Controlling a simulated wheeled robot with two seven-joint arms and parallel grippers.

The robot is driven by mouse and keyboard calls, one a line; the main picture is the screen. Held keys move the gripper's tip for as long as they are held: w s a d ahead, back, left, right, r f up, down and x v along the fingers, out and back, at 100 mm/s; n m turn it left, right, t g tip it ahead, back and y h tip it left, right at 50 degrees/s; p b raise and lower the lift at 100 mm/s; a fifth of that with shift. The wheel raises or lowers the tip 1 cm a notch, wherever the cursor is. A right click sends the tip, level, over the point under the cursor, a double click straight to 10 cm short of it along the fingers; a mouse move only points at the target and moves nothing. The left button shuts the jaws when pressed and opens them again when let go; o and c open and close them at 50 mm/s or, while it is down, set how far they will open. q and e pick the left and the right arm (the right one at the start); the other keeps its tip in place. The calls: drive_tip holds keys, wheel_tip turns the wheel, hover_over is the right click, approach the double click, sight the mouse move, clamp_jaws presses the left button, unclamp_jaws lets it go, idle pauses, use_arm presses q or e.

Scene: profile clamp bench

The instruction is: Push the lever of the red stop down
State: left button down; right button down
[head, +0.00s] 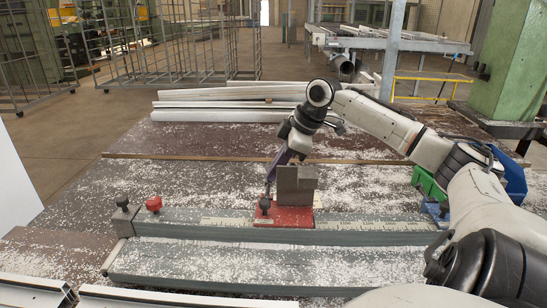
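The red stop (284,216) sits on the grey-green rail with the printed scale, near the middle of the bench. A grey upright block (293,184) stands on it. A dark round knob (265,204) shows at the stop's front left; it looks like the end of its lever, though the lever's own angle is hard to tell. My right gripper (269,184) points down just left of the grey block and above the knob. Its purple-dark fingers look close together, and I cannot tell whether they touch the lever. My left gripper is not in view.
The rail (205,222) carries a red knob (153,204) and a dark knob (122,202) at its left end. White profiles (218,116) lie at the back. Green (424,181) and blue (509,175) bins stand at the right. White chips litter the bench.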

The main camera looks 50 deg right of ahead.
idle(0.4)
drive_tip(key=s+d+r+p, duration=0.1)
drive_tip(key=d+r+p, duration=0.3)
drive_tip(key=r, duration=0.4)
drive_tip(key=shift+s+d, duration=0.15)
drive_tip(key=shift+d, duration=0.75)
